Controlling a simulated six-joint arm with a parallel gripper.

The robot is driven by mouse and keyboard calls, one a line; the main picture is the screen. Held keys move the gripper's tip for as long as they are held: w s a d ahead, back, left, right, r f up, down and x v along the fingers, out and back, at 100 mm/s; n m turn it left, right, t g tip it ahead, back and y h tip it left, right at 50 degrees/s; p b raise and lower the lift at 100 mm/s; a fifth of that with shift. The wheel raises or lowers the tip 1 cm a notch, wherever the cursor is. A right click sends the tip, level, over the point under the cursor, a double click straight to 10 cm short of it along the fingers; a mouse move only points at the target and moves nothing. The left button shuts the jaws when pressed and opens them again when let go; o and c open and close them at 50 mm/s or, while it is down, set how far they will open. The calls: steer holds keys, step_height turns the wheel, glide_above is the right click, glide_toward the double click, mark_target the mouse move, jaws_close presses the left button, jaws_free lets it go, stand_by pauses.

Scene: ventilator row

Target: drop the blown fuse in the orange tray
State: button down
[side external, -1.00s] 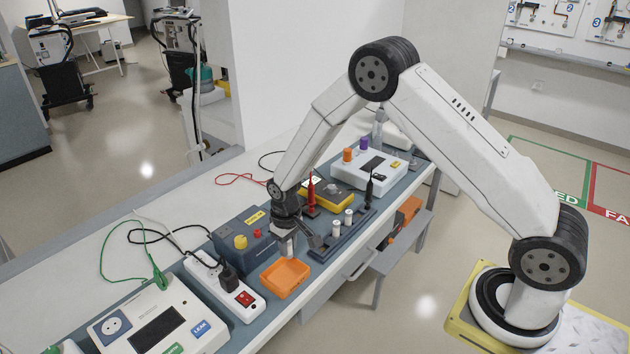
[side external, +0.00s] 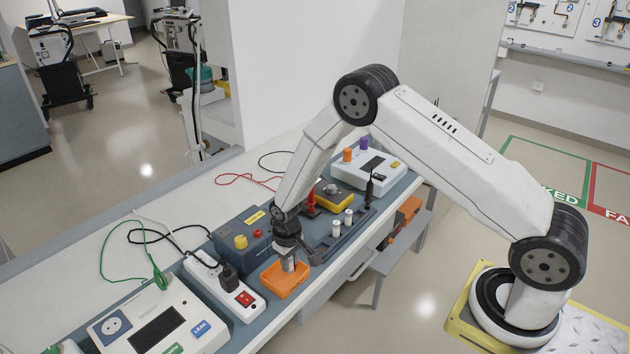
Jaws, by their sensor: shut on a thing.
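The orange tray (side external: 285,286) lies on the blue-grey bench mat, to the right of the white power strip. My gripper (side external: 290,262) points down over the tray's back part. It is shut on a small pale cylinder, the fuse (side external: 289,265), whose lower end is at or just above the tray; I cannot tell whether it touches the tray floor. The gripper hides part of the tray's back rim.
A grey box with a yellow knob (side external: 241,242) stands close behind the tray. The power strip (side external: 222,283) with a black plug is at its left. A dark rack (side external: 345,234) with white cylinders is at its right. A red probe (side external: 310,196) stands behind my gripper.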

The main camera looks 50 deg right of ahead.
steer(key=shift+f, duration=0.1)
steer(key=shift+c, duration=1.9)
jaws_free()
steer(key=shift+r, duration=3.95)
steer(key=shift+r, duration=0.1)
